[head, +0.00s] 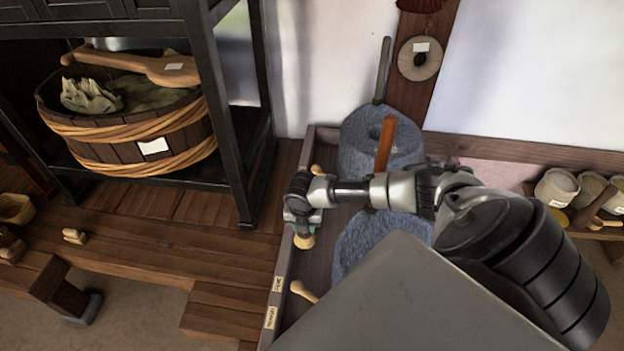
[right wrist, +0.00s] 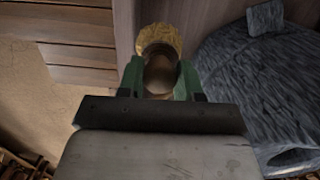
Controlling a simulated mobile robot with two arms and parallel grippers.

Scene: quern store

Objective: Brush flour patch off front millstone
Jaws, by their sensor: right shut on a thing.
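My right gripper (head: 303,218) is shut on a small brush (head: 304,241) with straw-coloured bristles, held by the left side of the wooden trough. In the right wrist view, the green fingers (right wrist: 159,80) close around its rounded handle, with the bristles (right wrist: 160,39) beyond. The front millstone (head: 352,252) is blue-grey stone, right of the brush and apart from it. My right arm and a grey part of mine hide much of it; its side also shows in the right wrist view (right wrist: 235,85). No flour patch can be made out. My left gripper is out of view.
A second millstone (head: 352,160) stands behind the front one, with upright handles. The trough (head: 322,270) has labels on its left edge and a wooden peg (head: 303,291). A dark shelf with a wooden tub (head: 120,125) stands left. Small sacks (head: 556,188) stand right.

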